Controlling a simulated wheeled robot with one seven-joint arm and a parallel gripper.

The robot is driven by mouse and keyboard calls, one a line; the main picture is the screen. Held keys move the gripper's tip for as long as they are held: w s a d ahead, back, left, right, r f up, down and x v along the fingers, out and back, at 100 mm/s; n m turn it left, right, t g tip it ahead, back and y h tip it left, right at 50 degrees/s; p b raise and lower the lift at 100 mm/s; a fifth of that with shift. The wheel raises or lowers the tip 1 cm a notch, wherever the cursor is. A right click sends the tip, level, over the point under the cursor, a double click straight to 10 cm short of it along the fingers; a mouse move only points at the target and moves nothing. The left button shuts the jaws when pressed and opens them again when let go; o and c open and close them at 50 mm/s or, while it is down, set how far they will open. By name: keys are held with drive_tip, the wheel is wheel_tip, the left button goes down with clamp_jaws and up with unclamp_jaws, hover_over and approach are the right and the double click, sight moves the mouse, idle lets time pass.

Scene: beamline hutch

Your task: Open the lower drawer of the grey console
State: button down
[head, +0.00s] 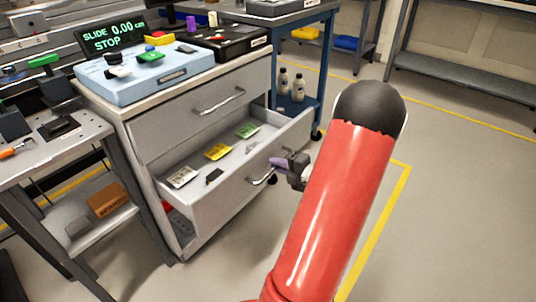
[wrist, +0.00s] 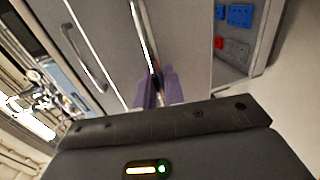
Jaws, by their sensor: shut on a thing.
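The grey console (head: 150,190) stands left of centre in the head view. Its upper drawer (head: 205,110) is shut. Its lower drawer (head: 222,205) is pulled well out, with its inside showing. My gripper (head: 275,165) has purple fingers and is at the lower drawer's bar handle (head: 262,178). In the wrist view, the purple fingers (wrist: 157,88) close around the handle bar (wrist: 143,35). My red arm hides the right part of the floor in front of the drawer.
Yellow, green and pale cards (head: 217,152) and a small dark item lie in the lower drawer. A light blue case (head: 145,75) and a black case (head: 225,42) sit on the console top. A blue-framed table (head: 325,60) stands behind. Floor at right is clear.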

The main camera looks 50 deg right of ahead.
drive_tip(key=shift+s, duration=0.4)
drive_tip(key=c, duration=1.6)
unclamp_jaws()
drive_tip(key=shift+c, duration=0.2)
drive_tip(key=shift+s, duration=0.1)
drive_tip(key=v, duration=0.7)
drive_tip(key=shift+s, duration=0.35)
drive_tip(key=shift+d, duration=0.1)
